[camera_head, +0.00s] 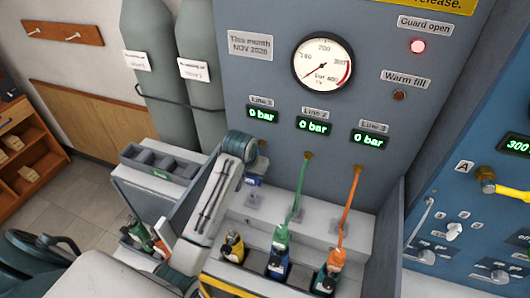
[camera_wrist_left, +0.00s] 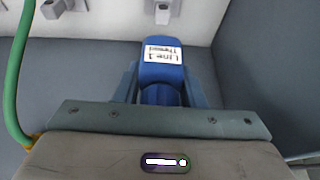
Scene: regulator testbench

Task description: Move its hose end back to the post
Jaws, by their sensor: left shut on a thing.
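My left gripper (camera_wrist_left: 162,82) is shut on a blue hose end (camera_wrist_left: 162,72) with a white label that reads "Line 1" in the left wrist view. In the head view my left arm reaches up from the bottom to the panel's Line 1 side, and its wrist covers most of the grip. A small part of the blue piece shows in the head view (camera_head: 254,181). Small grey holders stand along the pale step, one at the left (camera_head: 254,198); I cannot tell which is the post. My right gripper is not in view.
A green hose (camera_head: 298,190) and an orange hose (camera_head: 349,205) run from the panel to regulators close on the right. A yellow-and-black regulator (camera_head: 233,246) stands in front. A grey compartment tray (camera_head: 160,165) and gas cylinders (camera_head: 160,80) are to the left.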

